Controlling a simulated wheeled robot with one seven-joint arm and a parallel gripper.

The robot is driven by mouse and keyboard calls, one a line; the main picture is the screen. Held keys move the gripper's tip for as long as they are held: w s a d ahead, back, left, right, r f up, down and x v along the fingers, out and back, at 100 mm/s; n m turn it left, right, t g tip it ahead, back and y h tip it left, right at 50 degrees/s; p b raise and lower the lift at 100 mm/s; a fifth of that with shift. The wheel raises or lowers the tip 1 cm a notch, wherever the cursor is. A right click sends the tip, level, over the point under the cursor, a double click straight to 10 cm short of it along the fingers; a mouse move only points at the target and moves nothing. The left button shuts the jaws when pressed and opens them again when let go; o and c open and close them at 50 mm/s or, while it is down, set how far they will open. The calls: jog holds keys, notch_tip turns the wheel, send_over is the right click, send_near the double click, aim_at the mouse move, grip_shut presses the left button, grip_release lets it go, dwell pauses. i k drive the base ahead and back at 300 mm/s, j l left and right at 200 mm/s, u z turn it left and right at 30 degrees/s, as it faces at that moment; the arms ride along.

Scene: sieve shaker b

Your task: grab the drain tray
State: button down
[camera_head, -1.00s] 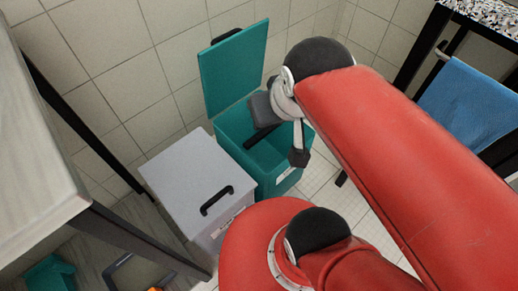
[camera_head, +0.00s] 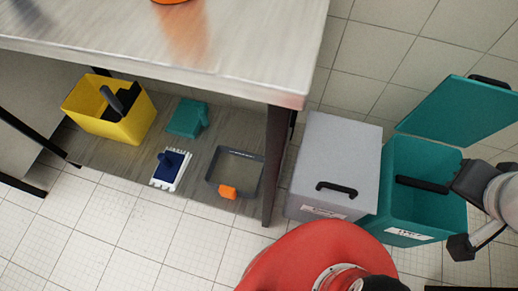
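A dark grey rectangular tray (camera_head: 211,170) with an orange block-like grip on its front edge lies on the low shelf under the steel bench. It looks most like the drain tray, but I cannot confirm this. My gripper (camera_head: 464,214) is at the right edge of the view, over the right side of the open teal bin, well away from that tray. Its dark parts show, but part of the wrist is cut off by the frame. I cannot make out the spread of the fingers or anything held.
The shelf also holds a yellow bin (camera_head: 112,122), a teal scoop-like piece (camera_head: 187,117) and a blue-and-white brush-like item (camera_head: 171,168). A bench leg (camera_head: 277,165) and a grey lidded box (camera_head: 335,155) stand between the tray and the teal bin (camera_head: 415,214). Floor is free before the shelf.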

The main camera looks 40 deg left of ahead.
aim_at(234, 173)
jog(key=k+u, duration=0.25)
jog(key=k+j+u, duration=0.15)
jog(key=k+u, duration=0.15)
jog(key=i+j+u, duration=0.1)
jog(key=u, duration=0.3)
jog(key=i+u, duration=0.15)
jog(key=u, duration=0.25)
jog(key=i+u, duration=0.1)
jog(key=u, duration=0.3)
